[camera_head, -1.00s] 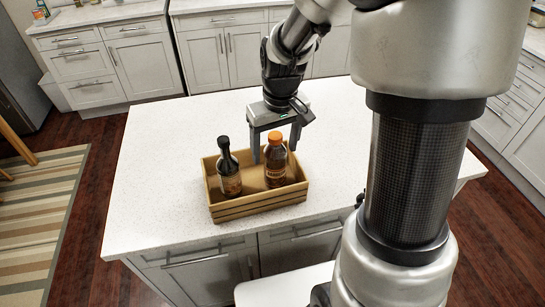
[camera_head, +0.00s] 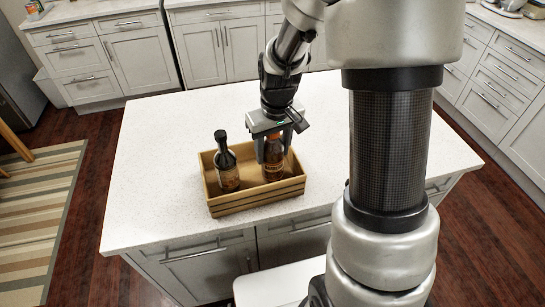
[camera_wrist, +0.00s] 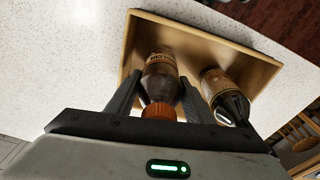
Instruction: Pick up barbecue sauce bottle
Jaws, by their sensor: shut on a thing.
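Two sauce bottles stand in a wooden crate (camera_head: 258,198) on the white counter. The bottle with the orange cap (camera_head: 273,157) is at the right; in the wrist view (camera_wrist: 160,72) it shows a brown body and tan label. I cannot read which bottle is the barbecue sauce. The dark bottle with a black cap (camera_head: 227,165) is at the left; it also shows in the wrist view (camera_wrist: 223,92). My gripper (camera_head: 273,158) points down over the crate, shut on the orange-capped bottle, with one finger on each side. The fingers partly hide the bottle in the head view.
The white island counter (camera_head: 160,140) is clear around the crate. The crate walls stand close around both bottles. Cabinets (camera_head: 100,60) line the far side, and a striped rug (camera_head: 35,215) lies on the floor at left.

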